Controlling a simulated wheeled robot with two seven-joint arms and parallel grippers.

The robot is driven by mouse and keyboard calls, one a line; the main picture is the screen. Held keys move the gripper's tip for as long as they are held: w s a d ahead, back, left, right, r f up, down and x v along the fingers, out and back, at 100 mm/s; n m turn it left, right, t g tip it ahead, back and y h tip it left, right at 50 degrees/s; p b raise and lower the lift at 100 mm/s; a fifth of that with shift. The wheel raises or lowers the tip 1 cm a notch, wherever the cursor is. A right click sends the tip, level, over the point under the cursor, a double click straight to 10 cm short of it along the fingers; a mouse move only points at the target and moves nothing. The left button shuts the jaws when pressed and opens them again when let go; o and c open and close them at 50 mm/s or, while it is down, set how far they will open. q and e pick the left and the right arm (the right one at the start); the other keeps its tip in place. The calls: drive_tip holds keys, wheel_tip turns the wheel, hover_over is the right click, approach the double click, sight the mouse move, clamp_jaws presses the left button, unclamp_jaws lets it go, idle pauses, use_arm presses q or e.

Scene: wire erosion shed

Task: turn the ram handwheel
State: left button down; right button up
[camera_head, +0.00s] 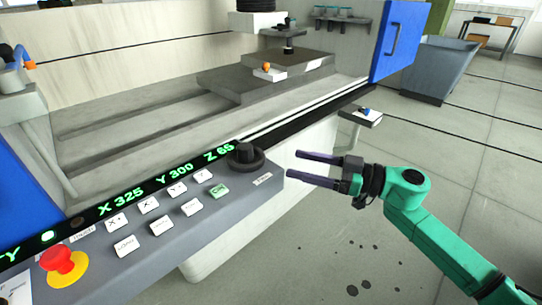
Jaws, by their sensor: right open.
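The handwheel is a black round knob (246,157) on a wider dark base, set at the right end of the grey control panel (236,199). A small white label sits on the panel beside it. My right gripper (294,163) comes in from the right, with its two dark fingers apart and pointing left at the handwheel. The fingers appear empty, and a gap shows in the picture between their tips and the handwheel. My left gripper is not in view.
The panel carries a green readout (160,180), several white keys, a green key (219,191) and a red emergency button (62,261). The machine bed (110,130) lies behind. A small shelf (361,117) juts out beyond my right gripper. Floor at lower right is open, with dark spots.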

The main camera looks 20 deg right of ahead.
sight(252, 153)
drive_tip(key=x, duration=0.6)
drive_tip(key=shift+a+r, duration=0.2)
drive_tip(key=shift+r, duration=0.1)
drive_tip(key=x, duration=0.7)
drive_tip(key=shift+w+a+f, duration=0.1)
drive_tip(key=shift+w+a, duration=0.15)
drive_tip(key=shift+a, duration=0.1)
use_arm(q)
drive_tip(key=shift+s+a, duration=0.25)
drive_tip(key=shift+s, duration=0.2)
use_arm(e)
drive_tip(key=shift+c, duration=0.3)
